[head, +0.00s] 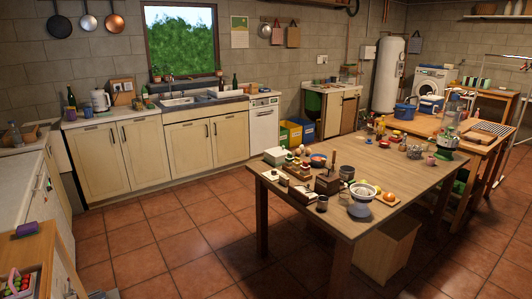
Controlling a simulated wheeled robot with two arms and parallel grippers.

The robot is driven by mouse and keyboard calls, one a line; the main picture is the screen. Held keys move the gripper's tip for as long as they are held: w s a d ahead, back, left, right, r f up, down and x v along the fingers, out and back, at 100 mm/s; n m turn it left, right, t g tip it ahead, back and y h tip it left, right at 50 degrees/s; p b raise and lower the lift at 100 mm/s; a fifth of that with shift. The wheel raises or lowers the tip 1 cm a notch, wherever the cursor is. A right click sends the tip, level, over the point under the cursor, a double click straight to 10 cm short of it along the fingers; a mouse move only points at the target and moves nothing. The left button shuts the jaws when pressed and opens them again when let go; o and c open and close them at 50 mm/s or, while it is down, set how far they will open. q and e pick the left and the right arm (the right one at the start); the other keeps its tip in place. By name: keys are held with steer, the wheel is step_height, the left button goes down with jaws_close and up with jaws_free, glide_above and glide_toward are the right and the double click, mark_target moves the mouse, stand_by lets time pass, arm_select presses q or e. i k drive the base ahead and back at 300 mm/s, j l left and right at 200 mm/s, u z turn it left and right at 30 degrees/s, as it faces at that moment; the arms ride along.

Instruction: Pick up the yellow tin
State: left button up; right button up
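I cannot clearly pick out the yellow tin at this size. A small yellowish item (381,127) stands among the clutter at the far end of the long wooden table (402,178), but I cannot tell whether it is a tin. Neither of my grippers is in view.
The table's near end holds many small objects, including a bowl (362,190) and an orange fruit (389,197). A wooden box (388,250) stands beneath it. Cabinets (95,163) line the back wall. Tiled floor (165,235) is clear left of the table.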

mark_target(138, 104)
steer(key=i+u, duration=0.15)
steer(key=i, duration=0.35)
steer(key=i+l+u, duration=0.2)
steer(key=i, duration=0.3)
steer(key=i+l+u, duration=0.15)
steer(key=i, duration=0.35)
steer(key=i+u, duration=0.45)
steer(key=i, duration=2.05)
steer(key=i+j+z, duration=0.1)
steer(key=i, duration=0.4)
steer(key=i+j+z, duration=0.1)
steer(key=i+j, duration=0.15)
steer(key=i, duration=0.2)
steer(key=i+j+z, duration=0.1)
steer(key=i, duration=0.35)
steer(key=i+j, duration=0.35)
steer(key=i+j+z, duration=0.15)
steer(key=i, duration=0.45)
steer(key=j, duration=0.1)
